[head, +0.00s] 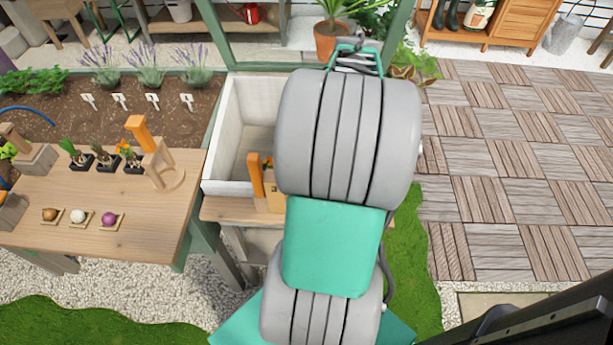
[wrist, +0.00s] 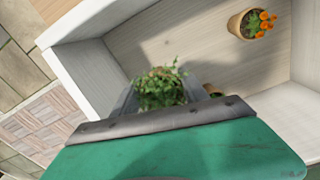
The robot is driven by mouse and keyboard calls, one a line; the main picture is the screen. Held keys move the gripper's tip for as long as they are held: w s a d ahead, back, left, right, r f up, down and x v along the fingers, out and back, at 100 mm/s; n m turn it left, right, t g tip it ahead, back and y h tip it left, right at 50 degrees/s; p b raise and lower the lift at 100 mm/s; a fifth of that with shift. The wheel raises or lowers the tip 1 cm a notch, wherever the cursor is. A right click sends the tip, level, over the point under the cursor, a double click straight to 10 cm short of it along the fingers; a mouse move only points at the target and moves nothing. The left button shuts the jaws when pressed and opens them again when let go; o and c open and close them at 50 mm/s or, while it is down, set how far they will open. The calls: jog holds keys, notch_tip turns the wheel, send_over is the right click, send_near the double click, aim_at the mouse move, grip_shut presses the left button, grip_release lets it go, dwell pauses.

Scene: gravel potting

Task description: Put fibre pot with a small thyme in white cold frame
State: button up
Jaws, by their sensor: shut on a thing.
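The white cold frame (head: 214,150) stands in the middle of the head view, its right part hidden behind my arm. In the wrist view its pale wall (wrist: 78,72) and wooden floor surround the gripper. My gripper (wrist: 160,103) is shut on the fibre pot with a small thyme. The leafy green thyme (wrist: 160,85) shows between the fingers over the cold frame's floor; the pot is hidden by the gripper's body. I cannot tell whether the pot touches the floor. In the head view the gripper is hidden by my arm.
A pot of orange flowers (wrist: 249,23) stands inside the cold frame. Another small pot (wrist: 212,90) is partly hidden right of the thyme. A wooden table (head: 150,225) at left carries black pots, bulbs and wooden pieces. Bare floor lies between the thyme and the orange flowers.

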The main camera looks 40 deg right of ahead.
notch_tip(320, 180, down, 10)
jog(key=shift+s+r+b, duration=0.1)
jog(key=shift+r+b, duration=0.1)
jog(key=shift+b, duration=0.35)
jog(key=shift+f, duration=0.1)
jog(key=o, duration=1.6)
jog(key=shift+f, duration=0.1)
jog(key=shift+c, duration=0.2)
notch_tip(320, 180, up, 12)
jog(key=shift+r+p, duration=0.2)
jog(key=shift+p, duration=0.65)
